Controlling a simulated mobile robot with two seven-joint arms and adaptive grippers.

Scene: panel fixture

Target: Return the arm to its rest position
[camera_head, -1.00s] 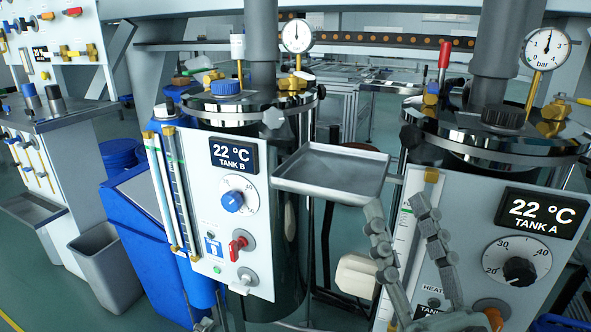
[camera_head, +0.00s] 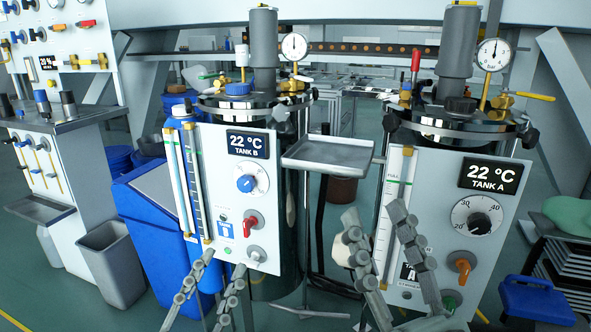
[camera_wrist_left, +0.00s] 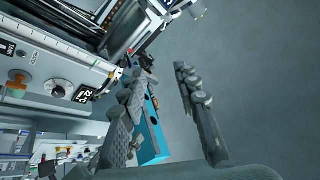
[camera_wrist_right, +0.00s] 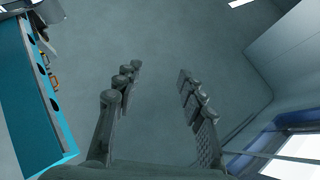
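My left gripper (camera_head: 222,263) is low in front of the Tank B panel (camera_head: 212,160) in the head view, fingers apart with nothing between them. My right gripper (camera_head: 374,212) is in front of the left side of the Tank A panel (camera_head: 455,215). Its fingers point up, spread and empty, partly covering the panel's lower left. In the right wrist view its fingers (camera_wrist_right: 158,72) are also apart and empty. Whether either gripper touches a panel cannot be told.
A metal tray (camera_head: 328,153) juts out between the tanks. Pressure gauges (camera_head: 294,46) and a yellow-handled valve (camera_head: 530,96) stand on top.

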